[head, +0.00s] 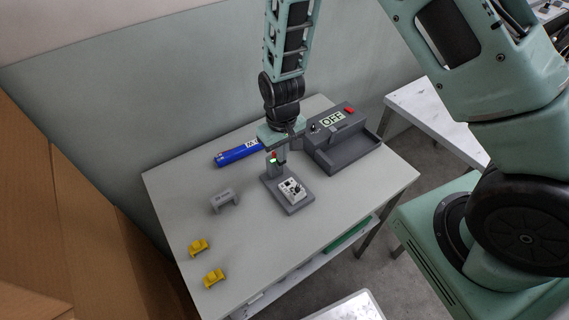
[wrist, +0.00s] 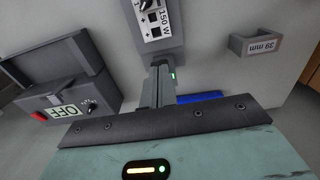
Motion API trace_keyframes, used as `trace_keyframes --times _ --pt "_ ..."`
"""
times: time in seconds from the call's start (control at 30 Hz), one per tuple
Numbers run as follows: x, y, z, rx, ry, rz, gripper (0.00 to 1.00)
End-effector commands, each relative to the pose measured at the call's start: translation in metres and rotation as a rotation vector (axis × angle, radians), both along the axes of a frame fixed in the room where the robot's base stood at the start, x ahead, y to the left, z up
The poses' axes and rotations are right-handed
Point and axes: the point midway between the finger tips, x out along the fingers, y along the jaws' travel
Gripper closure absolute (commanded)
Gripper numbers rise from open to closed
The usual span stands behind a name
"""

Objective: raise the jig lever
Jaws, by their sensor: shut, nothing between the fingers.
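The jig (head: 291,207) is a dark grey plate on the table with a short post at its back. A housing with a white face (head: 292,189) lies on it; in the wrist view its face (wrist: 153,30) reads 150 W. A small red tip (head: 274,154) and a green light (head: 272,161) show at the post; I cannot tell whether the red tip is the lever's. My gripper (head: 282,160) points down right at the post, shut and empty. In the wrist view my fingers (wrist: 159,78) overlap the jig's near end and hide much of the post and lever.
A grey box (head: 337,140) with an OFF display, red button and knob stands right of the jig. A blue cylinder (head: 238,152) lies behind left. A grey gauge (head: 224,201) marked 39 mm and two yellow parts (head: 198,247) are at left. The table's front is clear.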

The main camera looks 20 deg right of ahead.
Motion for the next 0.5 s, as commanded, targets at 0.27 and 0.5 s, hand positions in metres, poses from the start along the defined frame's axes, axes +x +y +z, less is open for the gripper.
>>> trace_keyframes --times 0.27,0.5 --pt "0.002 0.001 0.018 0.0 -0.003 0.0 1.0" --pt "0.0 0.0 0.038 -0.001 0.002 0.0 1.0"
